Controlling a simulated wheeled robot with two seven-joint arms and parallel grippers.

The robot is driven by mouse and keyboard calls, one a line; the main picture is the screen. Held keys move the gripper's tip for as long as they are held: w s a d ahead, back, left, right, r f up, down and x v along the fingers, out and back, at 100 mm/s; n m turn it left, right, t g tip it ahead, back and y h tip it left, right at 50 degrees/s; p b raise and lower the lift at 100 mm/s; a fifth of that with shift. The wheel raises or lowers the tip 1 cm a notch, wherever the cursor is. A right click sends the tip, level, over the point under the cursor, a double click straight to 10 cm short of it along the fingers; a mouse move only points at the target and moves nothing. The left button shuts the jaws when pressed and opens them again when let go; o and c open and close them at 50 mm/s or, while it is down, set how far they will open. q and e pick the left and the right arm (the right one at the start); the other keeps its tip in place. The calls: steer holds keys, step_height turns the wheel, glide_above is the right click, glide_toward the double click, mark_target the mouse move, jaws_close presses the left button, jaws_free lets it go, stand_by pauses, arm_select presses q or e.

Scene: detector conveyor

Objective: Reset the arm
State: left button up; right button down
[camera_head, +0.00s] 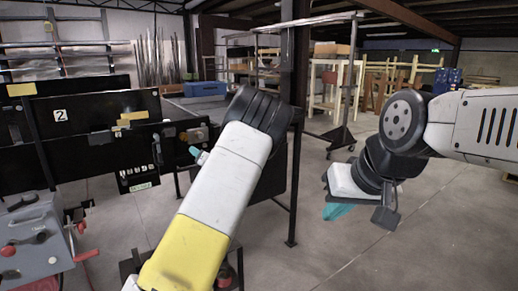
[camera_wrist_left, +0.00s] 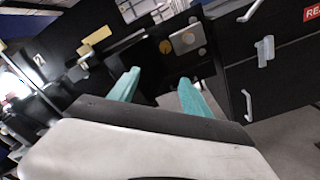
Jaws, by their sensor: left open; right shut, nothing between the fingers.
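My left arm rises through the middle of the head view with its white and yellow links (camera_head: 215,200). Only a small teal part of my left gripper (camera_head: 198,156) shows beside the arm. In the left wrist view my left gripper (camera_wrist_left: 160,92) has its two teal fingers apart with nothing between them. My right arm (camera_head: 470,122) comes in from the right and bends down at a dark round joint. My right gripper (camera_head: 340,211) hangs below it over bare floor, with teal fingers shut and empty.
A black conveyor frame (camera_head: 95,112) with a "2" label stands at left. A blue case (camera_head: 205,89) lies on a surface behind it. A grey control box (camera_head: 35,240) with red knobs is at lower left. A wheeled metal rack (camera_head: 345,135) stands behind. Floor at lower right is clear.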

arm_select(q)
steer(key=s+a+n+g+y, duration=0.1)
steer(key=s+a+n+g, duration=0.6)
steer(key=s+a+n, duration=0.4)
steer(key=s+n+g+h, duration=0.3)
steer(key=s+n, duration=0.7)
steer(key=s, duration=0.2)
steer(key=s+d+r+n+t+h, duration=0.1)
steer(key=s+d+r+n+h, duration=0.2)
steer(key=s+d+n+h, duration=0.2)
steer(key=s+d+r+n+h, duration=0.4)
steer(key=s+d+n, duration=0.5)
steer(key=s+d, duration=0.4)
steer(key=s+h, duration=0.1)
steer(key=s, duration=0.4)
steer(key=shift+d+n+t+h, duration=0.3)
steer(key=shift+n+t, duration=0.1)
steer(key=shift+r, duration=0.1)
